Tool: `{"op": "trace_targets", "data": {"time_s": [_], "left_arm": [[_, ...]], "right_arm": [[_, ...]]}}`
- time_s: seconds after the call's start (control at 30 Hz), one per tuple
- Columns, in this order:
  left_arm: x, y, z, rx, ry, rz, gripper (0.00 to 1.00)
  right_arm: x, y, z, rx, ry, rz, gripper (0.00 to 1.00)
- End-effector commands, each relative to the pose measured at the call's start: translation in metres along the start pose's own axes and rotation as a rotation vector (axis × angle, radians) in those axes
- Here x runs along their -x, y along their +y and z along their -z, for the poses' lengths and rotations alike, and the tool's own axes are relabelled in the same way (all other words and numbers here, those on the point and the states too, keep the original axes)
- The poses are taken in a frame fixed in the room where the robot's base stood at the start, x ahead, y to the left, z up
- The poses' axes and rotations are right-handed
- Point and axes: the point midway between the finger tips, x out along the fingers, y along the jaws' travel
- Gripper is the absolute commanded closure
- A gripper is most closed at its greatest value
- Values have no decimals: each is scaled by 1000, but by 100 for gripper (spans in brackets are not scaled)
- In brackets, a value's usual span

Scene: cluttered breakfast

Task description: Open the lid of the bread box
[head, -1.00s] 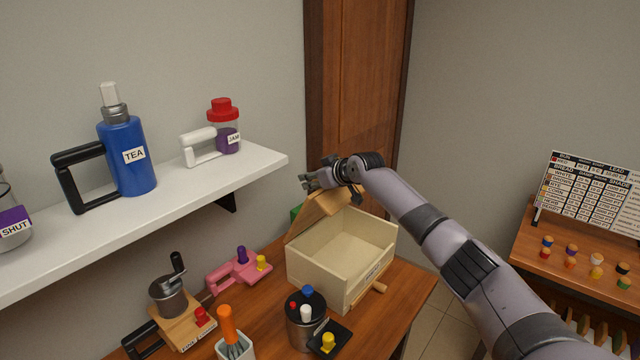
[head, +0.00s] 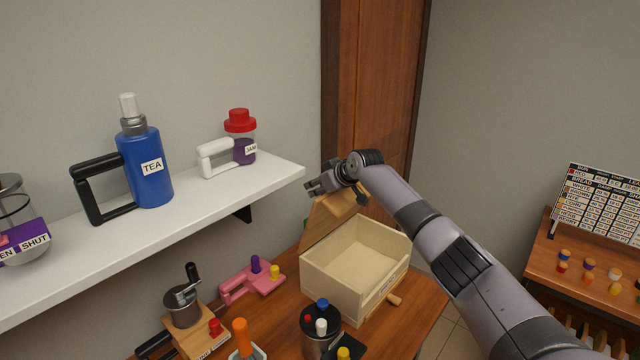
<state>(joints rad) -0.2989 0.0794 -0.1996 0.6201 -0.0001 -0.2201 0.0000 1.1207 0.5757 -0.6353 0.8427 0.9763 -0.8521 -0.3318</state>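The bread box (head: 313,271) is a pale wooden box on the brown table, its empty inside showing. Its lid (head: 328,217) stands raised and tilted up at the back of the box, partly hidden by my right gripper and wrist. A wooden handle (head: 394,299) sticks out at the front right of the box, near a small label. My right gripper (head: 314,188) is at the top edge of the raised lid, pointing left. I cannot tell whether it touches the lid, or how far its fingers are apart. My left gripper is not in view.
A white shelf (head: 235,192) above holds a blue tea bottle (head: 146,180) and a red-topped jam jar (head: 242,135). A grinder (head: 183,305), a pink holder (head: 238,287) and a metal canister (head: 318,335) crowd the table. A side table (head: 540,262) stands right.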

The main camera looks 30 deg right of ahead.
Motion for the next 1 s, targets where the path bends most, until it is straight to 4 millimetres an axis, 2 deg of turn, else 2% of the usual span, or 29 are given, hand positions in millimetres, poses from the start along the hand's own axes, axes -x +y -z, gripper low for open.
{"op": "trace_targets", "data": {"time_s": [0.03,0.23,0.57,1.0], "left_arm": [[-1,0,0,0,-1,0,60],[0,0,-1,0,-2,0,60],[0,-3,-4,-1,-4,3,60],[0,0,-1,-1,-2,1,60]], "right_arm": [[-5,-5,-8,2,-16,7,66],[-3,-3,-6,0,-10,4,54],[1,0,1,-2,-2,1,54],[46,7,61,-1,-2,3,54]]}}
